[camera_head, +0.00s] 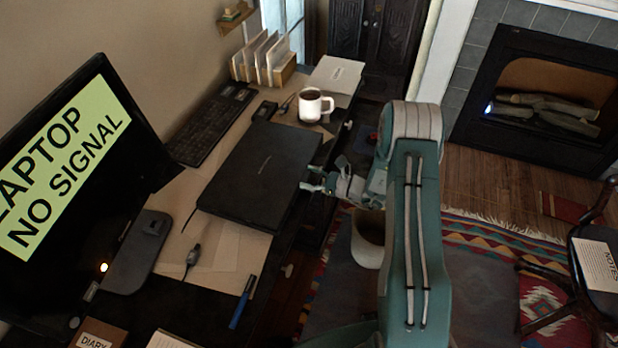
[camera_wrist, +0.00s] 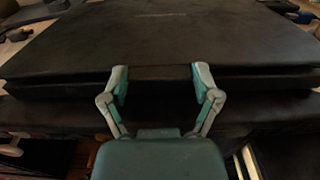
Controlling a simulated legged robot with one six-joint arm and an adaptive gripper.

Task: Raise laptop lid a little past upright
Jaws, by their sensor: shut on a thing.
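The black laptop (camera_head: 258,172) lies on the desk with its lid (camera_head: 262,165) down, or nearly down, over the base. In the wrist view the lid (camera_wrist: 160,40) fills the upper part, and a narrow dark gap shows between it and the base (camera_wrist: 60,90) at the sides. My gripper (camera_head: 314,187) is at the laptop's front edge, on the right in the head view. In the wrist view my gripper (camera_wrist: 160,72) has its two fingers spread along the lid's front edge, shut on the lid. The exact contact behind the fingertips is hidden.
A white mug (camera_head: 311,105) stands just beyond the laptop, near a keyboard (camera_head: 211,124) and a paper organiser (camera_head: 265,62). A large monitor (camera_head: 75,170) stands to the left. A blue pen (camera_head: 243,302) lies near the desk's front edge. Space above the lid looks clear.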

